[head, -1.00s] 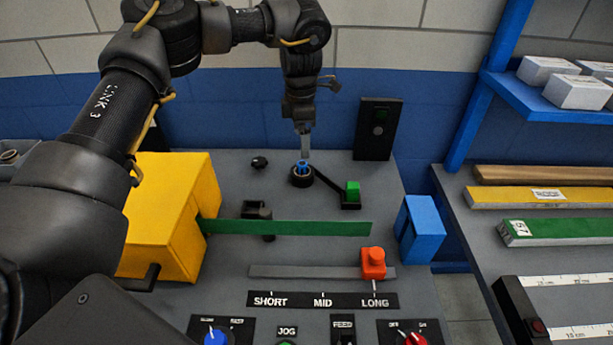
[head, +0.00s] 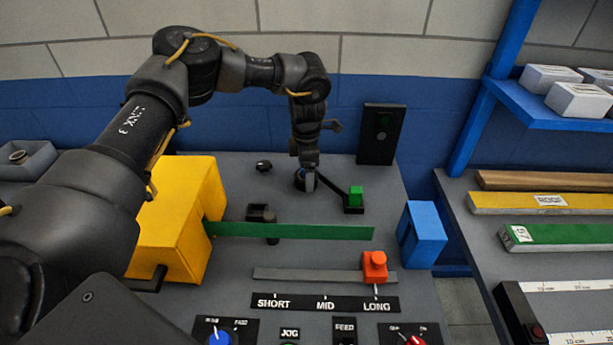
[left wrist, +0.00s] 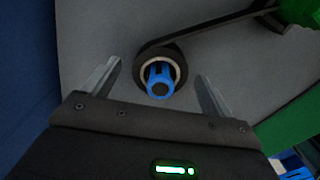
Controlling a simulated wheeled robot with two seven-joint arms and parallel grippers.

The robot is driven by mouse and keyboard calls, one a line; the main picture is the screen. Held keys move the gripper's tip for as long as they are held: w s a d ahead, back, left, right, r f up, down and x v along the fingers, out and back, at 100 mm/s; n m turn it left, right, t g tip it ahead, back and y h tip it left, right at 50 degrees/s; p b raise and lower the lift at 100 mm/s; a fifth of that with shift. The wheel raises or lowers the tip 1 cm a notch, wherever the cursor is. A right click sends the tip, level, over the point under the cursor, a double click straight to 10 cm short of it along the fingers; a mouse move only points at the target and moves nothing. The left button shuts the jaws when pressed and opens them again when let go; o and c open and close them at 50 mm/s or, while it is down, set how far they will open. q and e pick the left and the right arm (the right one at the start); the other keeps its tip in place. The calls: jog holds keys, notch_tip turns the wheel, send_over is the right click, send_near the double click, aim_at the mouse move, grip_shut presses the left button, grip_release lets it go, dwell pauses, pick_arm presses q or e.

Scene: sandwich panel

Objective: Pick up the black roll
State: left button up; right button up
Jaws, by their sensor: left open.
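The black roll (left wrist: 171,52) is a small black ring with a pale inner rim, seated around a blue post (left wrist: 160,80) in the left wrist view. A dark strip runs from it toward a green block (left wrist: 300,10). My left gripper (left wrist: 160,85) is open, with one finger on each side of the roll and a gap to both. In the head view my left gripper (head: 309,180) points straight down over the roll (head: 298,180), which it partly hides. My right gripper is not in view.
A yellow box (head: 170,225) stands left, with a long green strip (head: 290,231) reaching right from it. A blue block (head: 422,235) stands right. An upright black panel (head: 379,135) is behind. An orange slider (head: 374,265) and labelled controls are in front.

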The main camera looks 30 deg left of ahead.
pick_arm(q)
jog(key=shift+f, duration=0.6)
jog(key=shift+c, duration=0.8)
jog(key=c, duration=0.9)
notch_tip(320, 180, up, 9)
jog(key=shift+f+b, duration=0.1)
jog(key=shift+b, duration=0.4)
jog(key=shift+c, duration=0.2)
jog(key=shift+r, duration=0.65)
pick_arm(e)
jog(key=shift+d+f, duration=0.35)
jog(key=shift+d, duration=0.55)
